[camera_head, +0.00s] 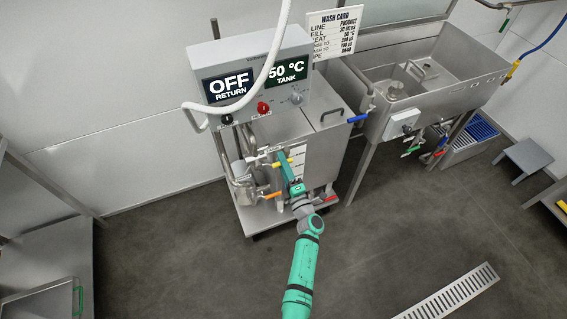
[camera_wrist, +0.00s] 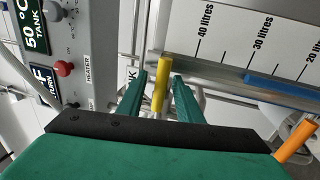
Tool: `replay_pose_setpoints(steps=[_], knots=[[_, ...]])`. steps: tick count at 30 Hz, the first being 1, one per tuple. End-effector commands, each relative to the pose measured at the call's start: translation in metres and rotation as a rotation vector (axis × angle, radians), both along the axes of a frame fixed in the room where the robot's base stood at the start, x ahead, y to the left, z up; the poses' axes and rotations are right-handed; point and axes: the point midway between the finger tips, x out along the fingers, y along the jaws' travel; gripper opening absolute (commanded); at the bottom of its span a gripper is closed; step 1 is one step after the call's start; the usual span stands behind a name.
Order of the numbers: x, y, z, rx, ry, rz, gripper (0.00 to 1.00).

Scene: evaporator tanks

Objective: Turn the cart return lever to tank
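A yellow lever (camera_wrist: 161,82) stands between the two green fingers of my gripper (camera_wrist: 159,98) in the wrist view. The fingers are apart, one on each side, with a visible gap to the lever. A white label ending in "K" shows just left of the lever, partly hidden by a finger. In the head view my gripper (camera_head: 284,162) is at the front of the cart (camera_head: 318,135), by the pipework below the control box, and a bit of the yellow lever (camera_head: 291,160) shows beside it. No lever is visibly named as the return lever.
An orange lever (camera_head: 272,195) sits below left of my gripper, and a red one (camera_head: 325,199) lower right. A blue lever (camera_head: 358,118) is on the tank's right. The control box (camera_head: 258,85) reads "OFF RETURN" and "50 °C TANK". A white hose (camera_head: 270,60) hangs before it.

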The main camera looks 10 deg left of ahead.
Motion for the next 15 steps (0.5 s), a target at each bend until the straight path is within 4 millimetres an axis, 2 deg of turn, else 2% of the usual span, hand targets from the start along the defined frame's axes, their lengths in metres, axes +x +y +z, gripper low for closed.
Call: replay_pose_setpoints(steps=[7,15], knots=[[-0.007,-0.008,-0.003,0.000,0.001,-0.004,0.33],[-0.046,-0.037,-0.013,-0.001,0.003,-0.007,0.33]])
